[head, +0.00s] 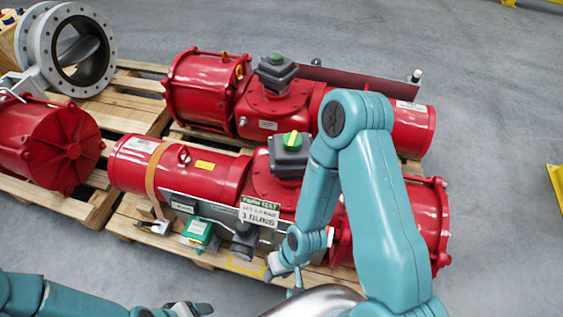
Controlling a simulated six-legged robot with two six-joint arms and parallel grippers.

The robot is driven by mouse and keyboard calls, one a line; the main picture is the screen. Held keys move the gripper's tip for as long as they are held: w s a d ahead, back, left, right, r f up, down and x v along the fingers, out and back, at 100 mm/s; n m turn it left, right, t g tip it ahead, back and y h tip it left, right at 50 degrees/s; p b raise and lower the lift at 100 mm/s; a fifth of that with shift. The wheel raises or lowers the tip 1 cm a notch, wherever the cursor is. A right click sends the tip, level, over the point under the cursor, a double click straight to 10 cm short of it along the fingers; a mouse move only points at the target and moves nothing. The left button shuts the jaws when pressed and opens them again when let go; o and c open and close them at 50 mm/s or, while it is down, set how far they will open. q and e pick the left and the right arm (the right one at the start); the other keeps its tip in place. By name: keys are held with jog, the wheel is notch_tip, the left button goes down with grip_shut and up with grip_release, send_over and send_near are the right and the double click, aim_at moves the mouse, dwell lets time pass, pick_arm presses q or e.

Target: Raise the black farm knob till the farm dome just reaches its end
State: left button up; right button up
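A white sign (259,211) with small, hard-to-read lettering hangs on the front of the nearer red actuator (215,178). Above it, a dark box carries a green dome with a yellow mark (292,141), which I take for the farm dome. A dark grey round part (243,246) sits below the sign; I cannot tell whether it is the black farm knob. My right gripper (272,270) is low in front of the actuator, right of this part; its fingers are too small to read. My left gripper (190,309) is at the bottom edge, partly cut off and away from the actuator.
A green-topped box (198,232) sits left of the dark part. A grey flanged valve (72,48) is at upper left. Wooden pallets (115,222) bear them. Grey floor is open at right.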

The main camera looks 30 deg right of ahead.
dwell(0.8)
pick_arm(q)
jog(key=c, duration=0.6)
jog(key=shift+d, duration=0.1)
jog(key=shift+w+d, duration=0.1)
